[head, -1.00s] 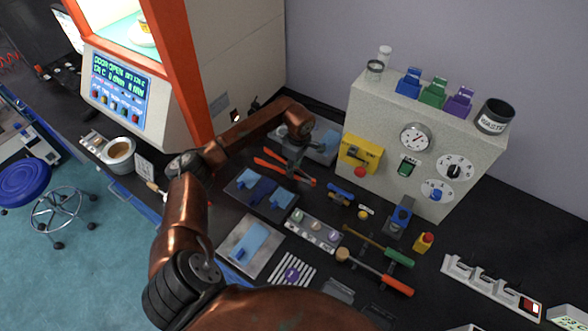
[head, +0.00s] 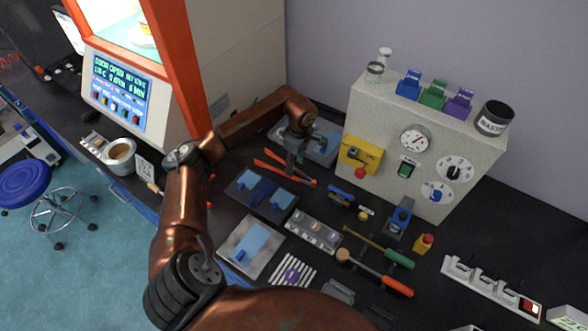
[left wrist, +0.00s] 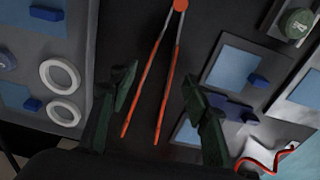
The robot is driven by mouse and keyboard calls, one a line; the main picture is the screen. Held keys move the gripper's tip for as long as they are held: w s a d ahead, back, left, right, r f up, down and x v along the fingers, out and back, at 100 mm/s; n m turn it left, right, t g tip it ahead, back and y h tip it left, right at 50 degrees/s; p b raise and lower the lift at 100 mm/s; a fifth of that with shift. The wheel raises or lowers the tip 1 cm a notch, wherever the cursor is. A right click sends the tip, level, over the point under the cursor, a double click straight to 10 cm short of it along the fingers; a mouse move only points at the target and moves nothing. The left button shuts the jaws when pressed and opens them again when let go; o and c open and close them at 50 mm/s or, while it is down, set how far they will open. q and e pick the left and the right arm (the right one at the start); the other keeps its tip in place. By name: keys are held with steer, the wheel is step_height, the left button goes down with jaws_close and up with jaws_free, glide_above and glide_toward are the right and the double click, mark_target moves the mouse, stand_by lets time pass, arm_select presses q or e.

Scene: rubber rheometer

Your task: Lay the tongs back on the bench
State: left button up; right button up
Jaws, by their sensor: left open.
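The tongs (head: 285,174) are orange with greyish upper arms, and they lie on the dark bench (head: 225,228) behind the blue-padded plates. In the left wrist view the tongs (left wrist: 163,72) show lengthwise, with a round orange joint at the top and two parted legs. My right gripper is not in view.
A grey tray with a blue pad (head: 328,148) lies just behind my left gripper. A dark plate with blue pads (head: 260,193) lies in front of the tongs. A grey control box (head: 415,150) stands to the right, and the orange-framed machine (head: 185,70) to the left.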

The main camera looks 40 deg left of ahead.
arm_select(q)
step_height(320, 180, up, 8)
steer(key=shift+d+f, duration=0.15)
steer(key=shift+d, duration=0.15)
